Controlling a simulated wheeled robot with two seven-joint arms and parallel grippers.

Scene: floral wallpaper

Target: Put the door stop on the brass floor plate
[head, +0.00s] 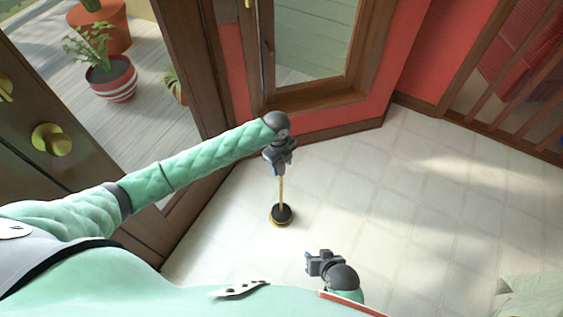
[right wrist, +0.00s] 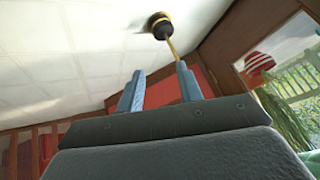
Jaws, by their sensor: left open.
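The door stop (head: 282,212) has a black round base and a thin yellow rod standing up from it. Its base rests on the brass floor plate (head: 271,219), whose yellow rim shows around the base. The door stop also shows in the right wrist view (right wrist: 162,29), with the plate's rim (right wrist: 150,20) at its edge. My left gripper (head: 279,172) is open, pointing down at the top of the rod, which hides part of the rod's upper end. My right gripper (head: 308,262) is low in the head view, apart from the door stop. Its fingers (right wrist: 159,82) are spread and empty.
A brown door with a brass knob (head: 51,140) stands at the left, and potted plants (head: 111,79) show outside. A red wall with a window (head: 313,40) and a dark baseboard lies behind.

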